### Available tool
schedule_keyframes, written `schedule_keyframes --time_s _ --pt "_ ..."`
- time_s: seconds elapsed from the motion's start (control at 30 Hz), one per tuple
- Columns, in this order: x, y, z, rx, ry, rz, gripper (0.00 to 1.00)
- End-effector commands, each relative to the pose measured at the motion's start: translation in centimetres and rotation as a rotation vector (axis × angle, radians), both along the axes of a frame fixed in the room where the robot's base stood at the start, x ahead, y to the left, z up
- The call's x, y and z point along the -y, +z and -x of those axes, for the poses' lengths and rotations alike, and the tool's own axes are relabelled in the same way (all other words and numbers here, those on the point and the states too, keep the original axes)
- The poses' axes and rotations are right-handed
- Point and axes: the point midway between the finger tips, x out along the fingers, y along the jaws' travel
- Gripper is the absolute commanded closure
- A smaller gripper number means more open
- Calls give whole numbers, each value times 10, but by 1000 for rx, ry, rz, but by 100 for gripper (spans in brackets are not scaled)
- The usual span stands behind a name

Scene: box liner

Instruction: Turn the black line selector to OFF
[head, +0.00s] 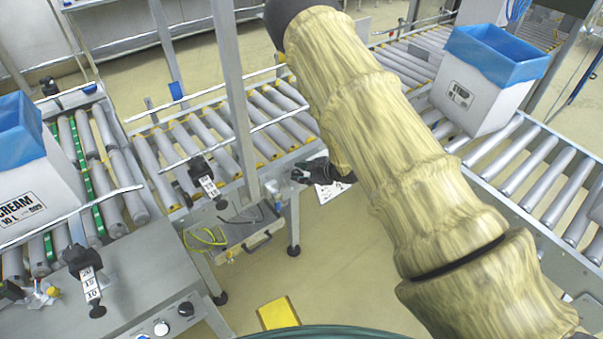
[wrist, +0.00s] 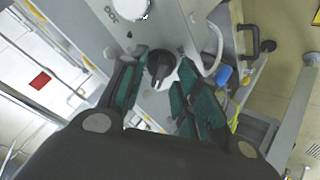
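The black line selector (head: 185,309) is a round knob on the grey front panel of the machine at the lower left of the head view. In the wrist view the selector (wrist: 160,65) shows between my fingers, its raised grip running roughly up and down in the picture. Its markings are not readable. My gripper (wrist: 160,72) is open, with one dark green finger on each side of the knob in the picture. I cannot tell whether the fingers touch it.
A round button (head: 161,327) sits left of the selector on the panel. A white box with blue liner (head: 35,180) stands on the left roller conveyor, another (head: 480,85) at the right. Yellow cable (head: 207,237) hangs by a black handle. My arm covers the centre right.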

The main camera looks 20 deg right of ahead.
Motion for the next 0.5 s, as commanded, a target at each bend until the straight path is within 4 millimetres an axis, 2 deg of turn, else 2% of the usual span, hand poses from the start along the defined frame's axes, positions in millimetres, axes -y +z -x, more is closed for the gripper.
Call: schedule_keyframes --time_s 0.33,0.37,0.5 --pt "-3 -2 -3 -1 0 2 68" --pt "-3 -2 -3 -1 0 2 72" --pt "-4 -2 -3 -1 0 4 97"
